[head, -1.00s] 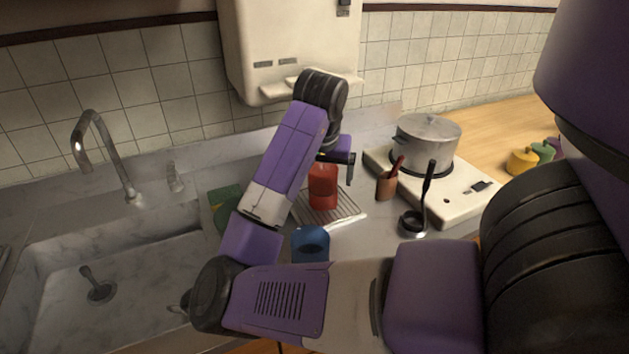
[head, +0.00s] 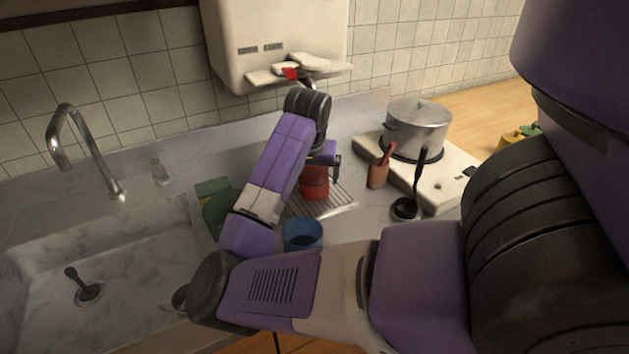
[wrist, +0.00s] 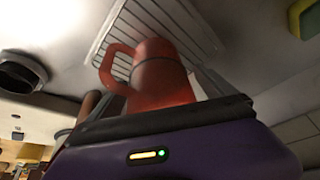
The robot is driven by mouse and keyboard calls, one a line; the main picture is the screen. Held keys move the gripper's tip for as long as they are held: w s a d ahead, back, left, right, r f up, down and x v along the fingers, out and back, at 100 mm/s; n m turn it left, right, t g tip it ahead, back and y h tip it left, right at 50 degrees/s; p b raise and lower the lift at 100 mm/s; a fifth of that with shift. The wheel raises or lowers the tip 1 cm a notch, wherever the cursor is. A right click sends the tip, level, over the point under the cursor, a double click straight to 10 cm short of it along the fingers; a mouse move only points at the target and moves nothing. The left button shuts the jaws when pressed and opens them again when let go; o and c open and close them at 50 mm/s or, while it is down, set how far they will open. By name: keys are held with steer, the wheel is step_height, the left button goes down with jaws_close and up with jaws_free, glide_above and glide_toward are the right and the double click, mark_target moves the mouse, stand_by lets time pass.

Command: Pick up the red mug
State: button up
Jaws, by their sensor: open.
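The red mug (head: 314,186) stands on a wire drying rack (head: 337,206) on the counter. My gripper (head: 324,160) is at the mug's upper part, with my arm reaching over from the left and hiding some of it. In the wrist view the mug (wrist: 160,78) sits between the dark fingers of my open gripper (wrist: 155,100), its handle pointing left. I cannot tell whether either finger touches it.
A blue cup (head: 303,236) stands just in front of the rack. A green bowl (head: 218,213) is to the left, by the sink (head: 150,268).

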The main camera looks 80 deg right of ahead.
steer(key=c, duration=2)
steer(key=shift+r, duration=0.25)
steer(key=shift+r, duration=1.55)
steer(key=s+a+p, duration=0.3)
steer(key=s+a, duration=0.8)
steer(key=a, duration=0.3)
steer(key=shift+p, duration=0.4)
steer(key=shift+s, duration=0.15)
